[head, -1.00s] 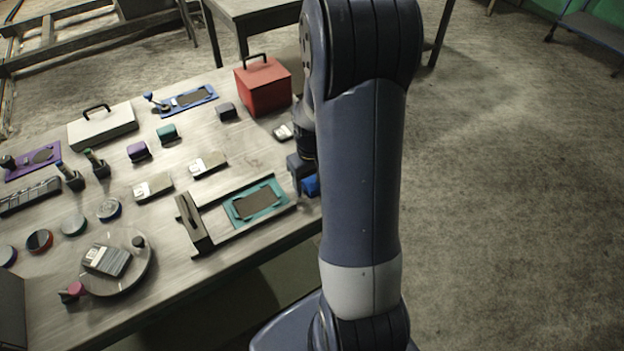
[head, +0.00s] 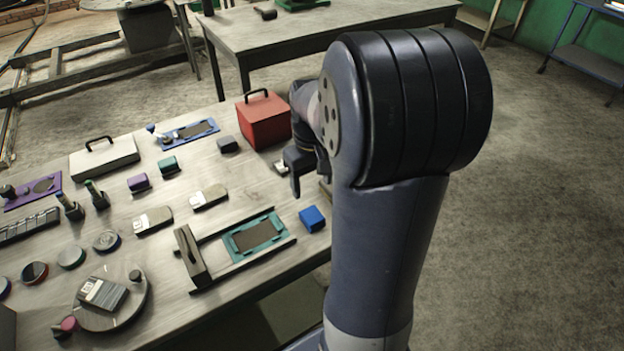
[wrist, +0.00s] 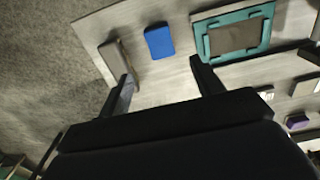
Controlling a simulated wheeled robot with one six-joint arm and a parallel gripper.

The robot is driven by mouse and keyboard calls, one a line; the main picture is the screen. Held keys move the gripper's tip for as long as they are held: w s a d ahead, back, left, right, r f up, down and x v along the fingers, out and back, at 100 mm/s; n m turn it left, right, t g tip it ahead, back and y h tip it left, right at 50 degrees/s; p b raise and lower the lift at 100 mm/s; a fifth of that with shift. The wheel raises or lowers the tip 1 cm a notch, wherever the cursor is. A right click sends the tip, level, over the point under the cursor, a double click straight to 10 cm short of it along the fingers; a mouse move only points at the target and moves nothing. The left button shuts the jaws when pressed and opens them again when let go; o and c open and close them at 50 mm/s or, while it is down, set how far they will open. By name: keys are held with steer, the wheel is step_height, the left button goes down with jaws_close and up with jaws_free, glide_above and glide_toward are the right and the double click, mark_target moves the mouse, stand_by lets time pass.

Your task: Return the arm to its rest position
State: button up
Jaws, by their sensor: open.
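My gripper (head: 297,172) hangs above the right part of the workbench in the head view, left of my large upper arm joint. In the wrist view my gripper (wrist: 165,84) has its two dark fingers spread wide with nothing between them. Beyond the fingertips lie a blue block (wrist: 159,42) and a teal frame with a dark pad (wrist: 208,40), both apart from the fingers. The blue block (head: 312,218) also shows in the head view, on the bench beside the frame. My arm hides the bench's right end.
A red box with a handle (head: 264,120) stands close behind my gripper. A white case (head: 104,158), several small blocks and a round turntable (head: 136,303) occupy the bench (head: 250,186). A second table (head: 300,36) stands behind. Open floor (head: 540,230) lies to the right.

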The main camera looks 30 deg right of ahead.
mark_target(312, 214)
stand_by(0.4)
step_height(312, 214, down, 11)
steer(key=shift+w+f+p, duration=0.1)
steer(key=shift+f+p, duration=0.05)
steer(key=shift+p, duration=0.15)
steer(key=shift+r, duration=0.65)
